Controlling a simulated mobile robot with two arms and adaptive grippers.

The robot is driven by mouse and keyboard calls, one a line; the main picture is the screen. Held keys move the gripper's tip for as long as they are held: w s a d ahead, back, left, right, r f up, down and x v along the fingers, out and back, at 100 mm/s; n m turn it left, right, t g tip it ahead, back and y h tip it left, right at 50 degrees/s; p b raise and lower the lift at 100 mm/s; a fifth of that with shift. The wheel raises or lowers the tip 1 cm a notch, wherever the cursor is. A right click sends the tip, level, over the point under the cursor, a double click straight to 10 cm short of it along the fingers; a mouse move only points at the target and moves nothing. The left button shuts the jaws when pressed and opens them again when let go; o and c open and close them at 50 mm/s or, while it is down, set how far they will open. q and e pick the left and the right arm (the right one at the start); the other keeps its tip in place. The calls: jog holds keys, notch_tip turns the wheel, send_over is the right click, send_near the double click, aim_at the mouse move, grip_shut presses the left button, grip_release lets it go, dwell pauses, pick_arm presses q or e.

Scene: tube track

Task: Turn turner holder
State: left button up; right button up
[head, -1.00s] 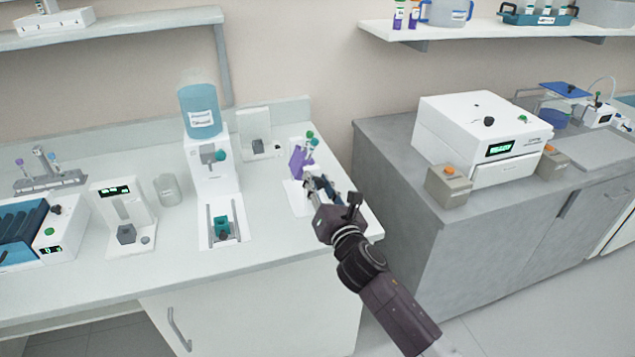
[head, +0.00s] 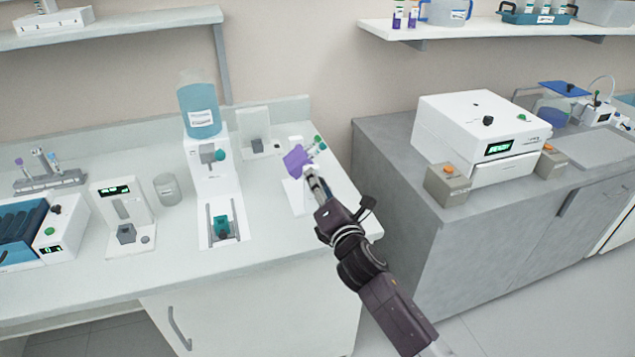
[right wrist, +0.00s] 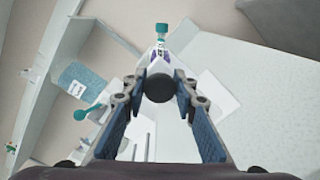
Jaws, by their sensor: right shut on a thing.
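The turner holder (head: 296,158) is purple and stands at the right end of the white counter, on a white turner stand (head: 296,198). It is tilted to the right, with green-capped tubes (head: 318,144) leaning from it. My right gripper (head: 312,172) is just in front of it. In the right wrist view the gripper's fingers (right wrist: 159,78) are closed around a dark round knob (right wrist: 159,88), and a teal-capped tube (right wrist: 162,30) shows behind it. The knob hides most of the holder there. My left gripper is not in view.
A dispenser with a blue bottle (head: 201,112) stands left of the turner. A small white device (head: 258,146) is behind. A grey counter with a white machine (head: 478,135) lies to the right across a gap. The counter front (head: 270,245) is clear.

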jog(key=shift+f+m, duration=0.15)
jog(key=shift+m, duration=2.45)
jog(key=shift+f+m, duration=0.1)
jog(key=shift+m, duration=2.3)
jog(key=shift+m+p, duration=0.5)
jog(key=shift+m, duration=1.9)
jog(key=shift+f+m, duration=0.1)
jog(key=shift+m, duration=1.7)
jog(key=shift+m+p, duration=0.35)
jog(key=shift+m, duration=0.25)
jog(key=shift+a, duration=0.1)
jog(key=o, duration=1.1)
jog(key=shift+s, duration=0.1)
